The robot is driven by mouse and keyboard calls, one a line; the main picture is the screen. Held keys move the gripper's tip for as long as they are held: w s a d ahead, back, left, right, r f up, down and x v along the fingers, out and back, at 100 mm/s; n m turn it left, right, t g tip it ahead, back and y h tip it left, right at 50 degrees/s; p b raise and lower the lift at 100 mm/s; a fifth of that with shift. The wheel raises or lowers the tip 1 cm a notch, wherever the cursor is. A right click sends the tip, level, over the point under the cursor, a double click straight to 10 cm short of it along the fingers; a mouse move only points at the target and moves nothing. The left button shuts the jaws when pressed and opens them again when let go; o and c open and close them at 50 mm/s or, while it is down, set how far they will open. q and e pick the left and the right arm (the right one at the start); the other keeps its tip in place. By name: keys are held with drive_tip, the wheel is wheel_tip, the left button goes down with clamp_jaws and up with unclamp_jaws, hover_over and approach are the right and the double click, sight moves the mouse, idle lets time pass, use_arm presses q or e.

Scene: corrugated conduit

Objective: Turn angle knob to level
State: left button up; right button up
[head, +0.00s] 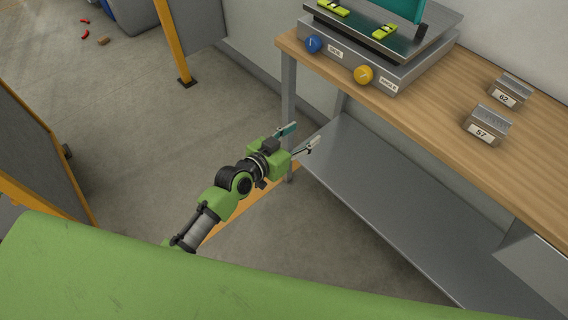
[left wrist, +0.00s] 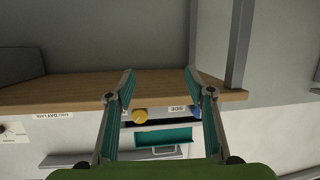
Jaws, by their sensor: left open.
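The device (head: 378,62) on the workbench has two round knobs on its front face. The blue knob (head: 313,43) is at the left and the yellow knob (head: 363,74) is to its right, each beside a small white label too small to read surely. Each knob bears a pointer mark. My left gripper (head: 302,137) is open and empty, in front of the bench and below the device, apart from both knobs. In the left wrist view, the yellow knob (left wrist: 139,116) shows between the open fingers, and the blue knob (left wrist: 195,111) is by the right finger.
The wooden bench top (head: 440,110) holds two small metal blocks, marked 57 (head: 487,126) and 62 (head: 510,92). A grey lower shelf (head: 400,210) lies beneath. A bench leg (head: 289,90) stands near my gripper. The floor (head: 130,130) to the left is mostly clear.

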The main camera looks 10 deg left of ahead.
use_arm(q)
drive_tip(key=s+a+f+g+y, duration=0.1)
drive_tip(key=s+a+f, duration=0.1)
drive_tip(key=f, duration=0.3)
drive_tip(key=s+a+f+n+y+p, duration=0.1)
drive_tip(key=s+a+f, duration=0.1)
drive_tip(key=f, duration=0.4)
drive_tip(key=shift+g+p, duration=0.3)
drive_tip(key=shift+g, duration=0.1)
use_arm(e)
drive_tip(key=shift+r, duration=0.95)
